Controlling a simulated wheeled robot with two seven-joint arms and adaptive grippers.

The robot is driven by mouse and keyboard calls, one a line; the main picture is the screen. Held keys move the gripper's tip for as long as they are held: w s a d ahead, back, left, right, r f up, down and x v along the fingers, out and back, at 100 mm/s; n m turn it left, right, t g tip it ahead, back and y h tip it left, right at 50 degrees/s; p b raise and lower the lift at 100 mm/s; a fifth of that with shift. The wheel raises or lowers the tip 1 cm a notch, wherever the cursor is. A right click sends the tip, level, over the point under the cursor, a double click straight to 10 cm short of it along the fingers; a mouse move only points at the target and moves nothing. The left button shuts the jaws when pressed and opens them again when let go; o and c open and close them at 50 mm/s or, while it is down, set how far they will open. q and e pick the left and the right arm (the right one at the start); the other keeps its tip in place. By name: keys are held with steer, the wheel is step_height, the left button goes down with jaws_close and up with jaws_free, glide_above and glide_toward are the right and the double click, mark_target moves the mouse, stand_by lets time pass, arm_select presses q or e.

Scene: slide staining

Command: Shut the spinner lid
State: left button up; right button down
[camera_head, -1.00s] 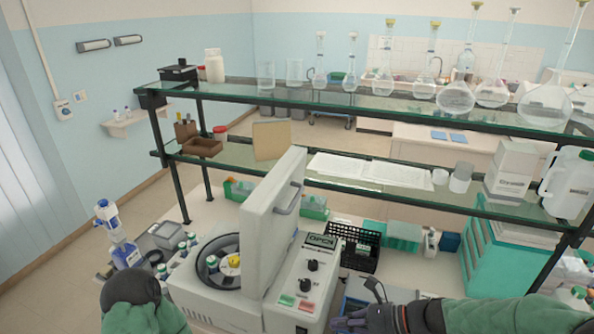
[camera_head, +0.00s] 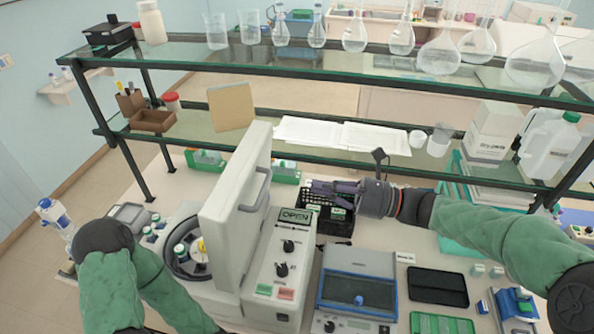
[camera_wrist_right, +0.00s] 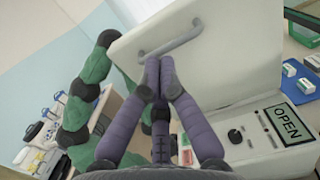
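The spinner (camera_head: 222,297) is a pale grey machine at the centre left of the bench. Its thick lid (camera_head: 232,215) stands upright, open, with the round rotor bowl (camera_head: 183,262) exposed to its left. A bar handle (camera_head: 258,190) is on the lid's right face; the handle also shows in the wrist view (camera_wrist_right: 172,46). The panel display (camera_head: 295,215) reads OPEN. My right gripper (camera_head: 312,187) is to the right of the handle, apart from it, pointing at it. In the wrist view its fingers (camera_wrist_right: 159,66) are together, with nothing visible between them. My left gripper is not visible.
A black basket (camera_head: 335,222) lies below my right gripper. A blue-framed box (camera_head: 357,290), a black tablet (camera_head: 438,286) and a green rack (camera_head: 440,323) are to the right. The glass shelf (camera_head: 330,150) runs behind and above, with flasks on its upper level.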

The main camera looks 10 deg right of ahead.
mark_target(250, 171)
steer(key=p+x, duration=0.2)
steer(key=x, duration=1.1)
